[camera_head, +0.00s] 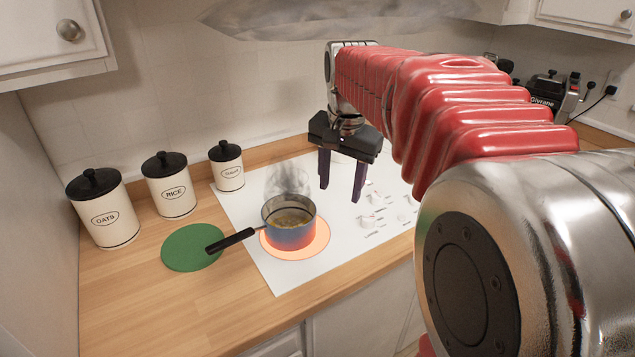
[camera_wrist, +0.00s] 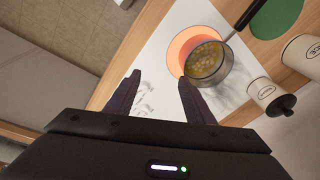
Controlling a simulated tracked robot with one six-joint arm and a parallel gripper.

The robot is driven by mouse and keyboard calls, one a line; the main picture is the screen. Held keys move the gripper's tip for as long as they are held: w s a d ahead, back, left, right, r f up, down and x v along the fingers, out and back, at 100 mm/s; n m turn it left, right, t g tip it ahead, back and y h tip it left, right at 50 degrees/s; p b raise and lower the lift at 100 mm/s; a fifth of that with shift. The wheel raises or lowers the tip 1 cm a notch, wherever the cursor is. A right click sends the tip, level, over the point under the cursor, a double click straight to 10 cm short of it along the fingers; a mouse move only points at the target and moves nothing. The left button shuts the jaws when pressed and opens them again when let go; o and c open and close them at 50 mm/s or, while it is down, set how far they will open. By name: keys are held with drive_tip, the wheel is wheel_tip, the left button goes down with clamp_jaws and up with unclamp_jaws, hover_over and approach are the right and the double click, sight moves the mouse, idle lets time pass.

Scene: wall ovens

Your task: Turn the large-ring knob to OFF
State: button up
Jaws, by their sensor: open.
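A white cooktop (camera_head: 290,275) is set in the wooden counter. White knobs with printed markings sit on its right part; the front-left knob (camera_head: 368,219) is the clearest. The labels are too small to read, so I cannot tell which is the large-ring knob. A glowing orange ring (camera_head: 312,251) lies under a steaming pot (camera_head: 290,232), also seen in the wrist view (camera_wrist: 207,65). My gripper (camera_head: 341,194) is open and empty, pointing down above the cooktop, between the pot and the knobs. In the wrist view, markings show between its fingers (camera_wrist: 160,77), partly hidden.
The pot's black handle (camera_head: 232,240) reaches left over a green round mat (camera_head: 192,247). Canisters for oats (camera_head: 104,215), rice (camera_head: 172,190) and a smaller one (camera_head: 227,170) stand along the wall. A black appliance (camera_head: 545,90) is at the back right. The front-left counter is clear.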

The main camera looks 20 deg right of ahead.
drive_tip(key=w+d+f+m+g, duration=0.1)
drive_tip(key=w+d+f+m, duration=0.1)
drive_tip(key=w+d+m, duration=0.4)
drive_tip(key=m+g, duration=0.1)
hover_over(368, 216)
wheel_tip(368, 216, down, 3)
drive_tip(key=shift+w+f+y, duration=0.1)
drive_tip(key=shift+w+y, duration=0.1)
drive_tip(key=shift+y, duration=0.1)
drive_tip(key=shift+f, duration=0.15)
drive_tip(key=f, duration=1.3)
drive_tip(key=shift+s+f, duration=0.2)
drive_tip(key=shift+f, duration=0.1)
drive_tip(key=shift+c, duration=0.3)
